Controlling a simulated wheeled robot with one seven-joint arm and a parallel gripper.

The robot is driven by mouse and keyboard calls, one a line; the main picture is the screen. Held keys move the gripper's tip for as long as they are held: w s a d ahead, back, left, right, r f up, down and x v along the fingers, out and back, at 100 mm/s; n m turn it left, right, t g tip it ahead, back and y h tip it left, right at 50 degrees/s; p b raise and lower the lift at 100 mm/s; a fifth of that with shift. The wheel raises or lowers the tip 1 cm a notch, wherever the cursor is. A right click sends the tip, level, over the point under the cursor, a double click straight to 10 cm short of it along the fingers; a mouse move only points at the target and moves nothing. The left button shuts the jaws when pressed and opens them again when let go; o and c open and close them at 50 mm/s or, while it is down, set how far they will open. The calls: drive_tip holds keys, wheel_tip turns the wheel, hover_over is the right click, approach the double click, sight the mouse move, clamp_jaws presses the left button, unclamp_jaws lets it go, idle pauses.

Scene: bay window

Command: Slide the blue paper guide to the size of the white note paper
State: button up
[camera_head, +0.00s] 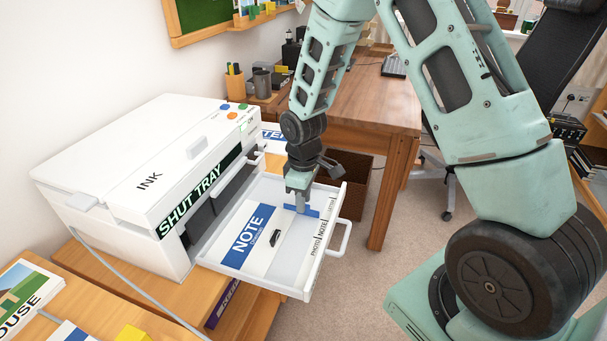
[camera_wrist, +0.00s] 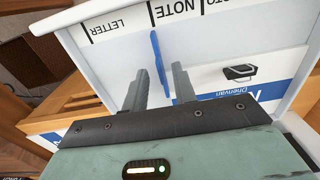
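The white printer tray (camera_head: 294,292) is pulled out. White note paper (camera_head: 262,258) with a blue NOTE band lies in it, and a black clip (camera_head: 275,238) sits on the paper. The wrist view also shows the paper (camera_wrist: 290,65) and the clip (camera_wrist: 240,72). The blue paper guide (camera_wrist: 156,50) stands near the line between the LETTER and NOTE marks, apart from the paper's edge. It also shows in the head view (camera_head: 313,212). My gripper (camera_wrist: 160,72) is open, its fingers on either side of the guide. Whether they touch it is unclear.
The white printer (camera_head: 120,185) stands on a wooden surface at left. The tray's front handle (camera_head: 341,238) sticks out to the right. A wooden desk (camera_head: 365,100) stands behind. Carpet to the right of the tray is clear up to my base.

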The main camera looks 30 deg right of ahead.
wheel_tip(320, 180, up, 17)
drive_tip(key=p, duration=0.1)
drive_tip(key=shift+f, duration=0.15)
idle(0.5)
